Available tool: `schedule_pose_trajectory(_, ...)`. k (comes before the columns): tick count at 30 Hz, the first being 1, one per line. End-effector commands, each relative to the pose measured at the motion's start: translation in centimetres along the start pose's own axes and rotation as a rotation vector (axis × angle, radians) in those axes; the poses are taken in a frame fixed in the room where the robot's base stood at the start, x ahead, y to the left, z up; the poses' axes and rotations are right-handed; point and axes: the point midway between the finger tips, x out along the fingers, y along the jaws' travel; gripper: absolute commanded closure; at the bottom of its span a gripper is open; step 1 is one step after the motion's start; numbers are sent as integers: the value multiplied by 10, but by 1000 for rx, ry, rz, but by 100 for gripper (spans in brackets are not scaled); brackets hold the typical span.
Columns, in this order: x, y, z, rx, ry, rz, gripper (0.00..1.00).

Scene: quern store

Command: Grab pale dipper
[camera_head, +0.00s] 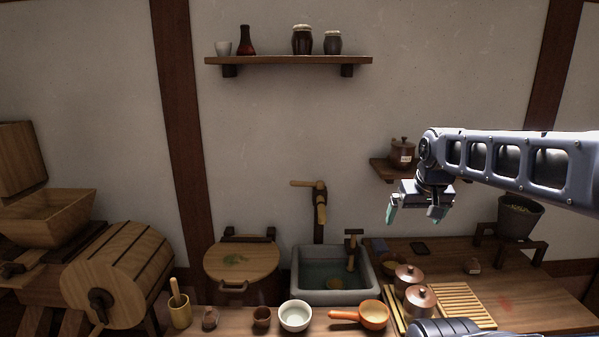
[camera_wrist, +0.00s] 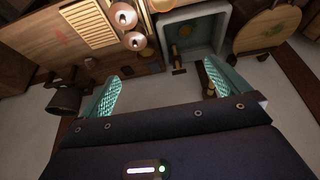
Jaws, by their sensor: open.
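My gripper (camera_head: 414,211) is open and empty, raised in front of the wall, above the counter and right of the tap. Its two pale green fingers stand wide apart in the wrist view (camera_wrist: 160,88). An orange long-handled dipper (camera_head: 374,315) lies on the counter's front strip, its handle pointing left, well below my gripper. It looks orange rather than pale. A white bowl (camera_head: 295,317) stands left of it and shows no handle. I cannot tell for sure which thing is the pale dipper.
A grey stone sink (camera_head: 336,298) with water and a wooden tap (camera_head: 319,206) is at the centre. Two copper-coloured lidded pots (camera_head: 420,299) and a slatted board (camera_head: 461,305) stand right of it. A small wall shelf (camera_head: 382,170) holding a jar is close to my gripper.

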Motion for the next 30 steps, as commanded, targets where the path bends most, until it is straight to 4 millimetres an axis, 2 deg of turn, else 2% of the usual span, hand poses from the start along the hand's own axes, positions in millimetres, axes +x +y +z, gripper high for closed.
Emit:
schedule_pose_trajectory(8, 0, 0, -1, 0, 0, 0, 0)
schedule_pose_trajectory(15, 0, 0, -1, 0, 0, 0, 47)
schedule_pose_trajectory(17, 0, 0, -1, 0, 0, 0, 58)
schedule_pose_trajectory(26, -1, 0, -3, 1, 0, 0, 58)
schedule_pose_trajectory(30, -7, 2, -24, 17, -2, 2, 58)
